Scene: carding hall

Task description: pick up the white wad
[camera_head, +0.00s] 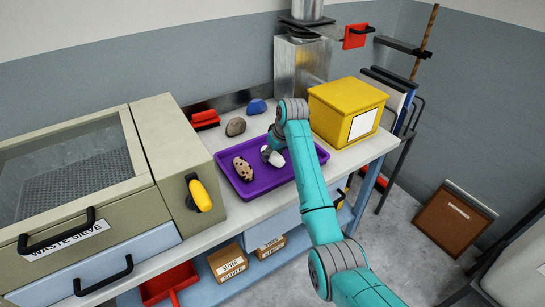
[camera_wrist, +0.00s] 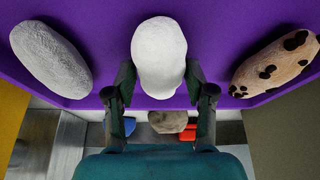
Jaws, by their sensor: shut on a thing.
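The white wad (camera_head: 274,158) is at the purple tray (camera_head: 252,194), right of a cream wad with dark spots (camera_head: 243,168). In the wrist view the white wad (camera_wrist: 159,52) stands upright in the picture, between the two fingers of my gripper (camera_wrist: 160,80), which is shut on it. My gripper (camera_head: 268,152) reaches down over the tray in the head view. Whether the wad still touches the tray floor I cannot tell. The spotted wad (camera_wrist: 277,66) is to the right in the wrist view, and a pale grey wad (camera_wrist: 50,59) is to the left, hidden in the head view.
Behind the tray lie a brown-grey lump (camera_head: 235,127), a blue lump (camera_head: 257,106) and a red brush-like thing (camera_head: 205,119). A yellow box (camera_head: 347,110) stands close on the right. The waste sieve cabinet (camera_head: 165,150) with a yellow handle stands on the left.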

